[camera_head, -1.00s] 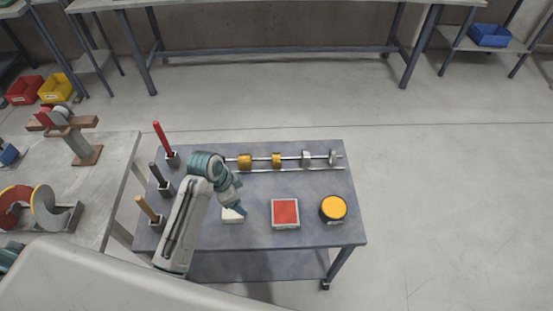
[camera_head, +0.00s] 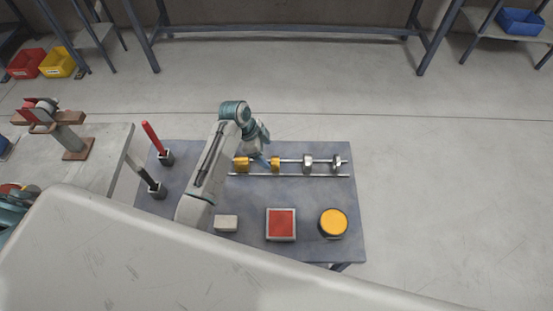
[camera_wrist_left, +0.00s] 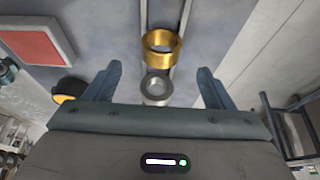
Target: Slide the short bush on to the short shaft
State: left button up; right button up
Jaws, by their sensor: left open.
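Two gold bushes, a left one (camera_head: 241,163) and a second one (camera_head: 275,164), and two steel ones, a nearer one (camera_head: 308,164) and a far right one (camera_head: 337,163), stand in a row on a rack of rails on the blue-grey table. I cannot tell which is the short bush. My left gripper (camera_head: 263,160) is open and empty above the row, close to the second gold bush. In the left wrist view, a gold ring (camera_wrist_left: 161,42) and a steel ring (camera_wrist_left: 157,87) show beyond and between the open fingers (camera_wrist_left: 160,85). I cannot identify the short shaft. My right gripper is not seen.
A bench with a brown-based stand (camera_head: 68,138) is at left. Open floor lies at right.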

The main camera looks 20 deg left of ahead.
aim_at(273, 160)
pick_arm(q)
jog(key=shift+x, duration=0.75)
jog(key=shift+s+d+f, duration=0.1)
jog(key=shift+d+f, duration=0.05)
jog(key=shift+f, duration=0.05)
jog(key=shift+d+f+p, duration=0.1)
jog(key=shift+f+p, duration=0.25)
jog(key=shift+p, duration=0.15)
jog(key=x, duration=0.1)
jog(key=p+x, duration=0.1)
jog(key=x, duration=0.1)
jog(key=shift+w+f, duration=0.1)
jog(key=shift+w, duration=0.15)
jog(key=shift+d+f, duration=0.2)
jog(key=shift+f, duration=0.35)
jog(key=shift+c, duration=0.5)
jog(key=c, duration=1.1)
jog(key=shift+w, duration=0.1)
jog(key=shift+c, duration=0.3)
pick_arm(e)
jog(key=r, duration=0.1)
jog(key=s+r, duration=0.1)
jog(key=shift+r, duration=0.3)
